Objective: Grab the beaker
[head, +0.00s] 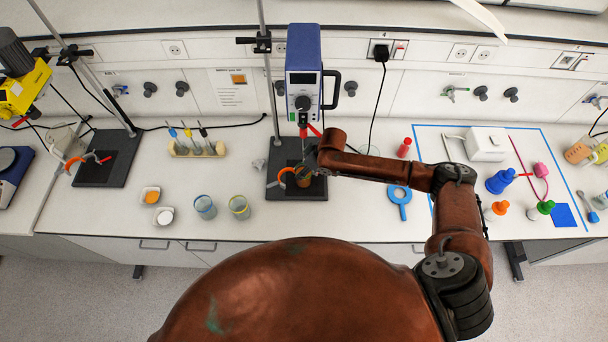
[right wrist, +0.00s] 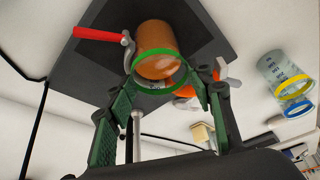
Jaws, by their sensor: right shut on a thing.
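A beaker with orange-brown contents (head: 303,178) stands at the dark stand base (head: 284,190) below the blue overhead stirrer (head: 303,65). In the right wrist view the beaker (right wrist: 158,40) has a green rim and sits between the green finger pads. My right gripper (head: 309,163) is at the beaker, and in the right wrist view (right wrist: 165,85) it is shut on it near the rim. An orange clamp (head: 287,177) is beside the beaker. My left gripper is out of view.
Two more beakers, blue-rimmed (head: 205,207) and yellow-rimmed (head: 239,207), stand to the left. Behind them is a pipette rack (head: 197,150). The stand rod (head: 268,85) rises close by. A blue magnifier (head: 400,200) lies right.

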